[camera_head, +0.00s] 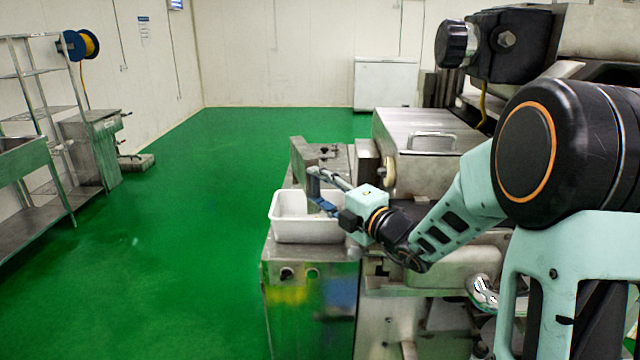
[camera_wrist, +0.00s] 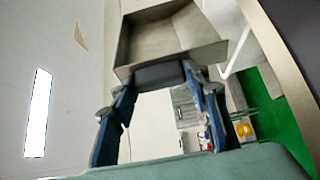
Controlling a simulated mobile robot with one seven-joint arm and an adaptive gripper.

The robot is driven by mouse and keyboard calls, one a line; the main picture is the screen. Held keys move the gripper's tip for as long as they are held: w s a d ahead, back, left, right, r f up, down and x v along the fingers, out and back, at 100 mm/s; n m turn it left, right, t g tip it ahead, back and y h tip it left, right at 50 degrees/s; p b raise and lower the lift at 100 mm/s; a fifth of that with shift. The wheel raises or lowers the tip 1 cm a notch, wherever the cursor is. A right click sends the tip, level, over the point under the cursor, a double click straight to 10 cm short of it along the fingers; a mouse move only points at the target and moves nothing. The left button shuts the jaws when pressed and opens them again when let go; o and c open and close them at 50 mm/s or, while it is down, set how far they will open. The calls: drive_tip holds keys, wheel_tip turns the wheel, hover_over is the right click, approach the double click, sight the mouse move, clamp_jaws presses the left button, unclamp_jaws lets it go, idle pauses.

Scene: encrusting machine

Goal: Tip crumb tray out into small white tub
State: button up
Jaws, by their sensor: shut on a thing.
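The crumb tray (camera_wrist: 170,42) is a grey metal open tray, seen large at the top of the wrist view. My gripper (camera_wrist: 160,77) is shut on its near edge, with blue fingers on either side of a dark grip part. In the head view my gripper (camera_head: 318,188) is just above the small white tub (camera_head: 298,232), with the tray partly hidden by the fingers and seen as a small grey panel. The tray looks tilted, but how far I cannot tell. The white tub stands upright on the machine's near corner. Any crumbs are too small to see.
The steel encrusting machine (camera_head: 420,165) with a handled cover fills the right, close beside my arm. A metal rack and sink (camera_head: 25,160) stand at the far left. The green floor (camera_head: 190,230) between them is clear. A white chest (camera_head: 386,82) stands at the back wall.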

drive_tip(key=shift+w+n+h, duration=0.15)
drive_tip(key=shift+n+h, duration=0.25)
drive_tip(key=shift+n, duration=0.1)
wheel_tip(320, 180, up, 4)
drive_tip(key=n+h, duration=0.1)
drive_tip(key=n, duration=0.2)
drive_tip(key=n+g+h, duration=0.1)
drive_tip(key=n, duration=0.1)
drive_tip(key=shift+r+n+h, duration=0.1)
drive_tip(key=shift+n+h, duration=0.2)
drive_tip(key=shift+n, duration=0.1)
wheel_tip(320, 180, up, 3)
drive_tip(key=n+h+b, duration=0.2)
drive_tip(key=n+h, duration=0.1)
drive_tip(key=n, duration=0.1)
drive_tip(key=shift+n, duration=0.3)
drive_tip(key=shift+d+r+n+t+h+b, duration=0.1)
drive_tip(key=shift+r+n+t+h+b, duration=0.35)
drive_tip(key=shift+r+n, duration=0.2)
drive_tip(key=shift+f, duration=0.1)
